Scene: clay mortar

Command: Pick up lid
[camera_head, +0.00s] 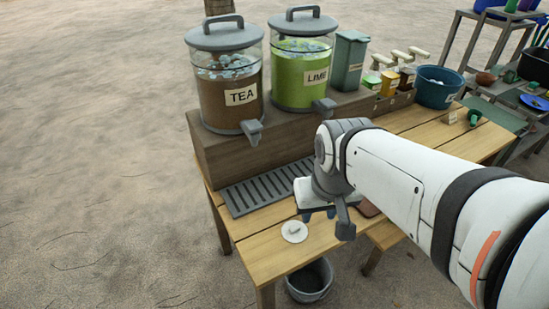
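A small round white lid (294,231) with a little knob lies flat on the wooden table near its front left edge. My gripper (318,214) points down over the table, just right of and above the lid in the picture. Its two dark fingertips show apart, with nothing visible between them. The wrist hides part of the table behind it. Two large drink dispensers, labelled TEA (230,88) and LIME (301,72), have their own grey lids on top.
The dispensers stand on a raised wooden block (250,160) behind a dark slotted drip tray (262,189). A grey bucket (310,280) stands below the front edge. A blue tub (437,87) and small containers are at the back right.

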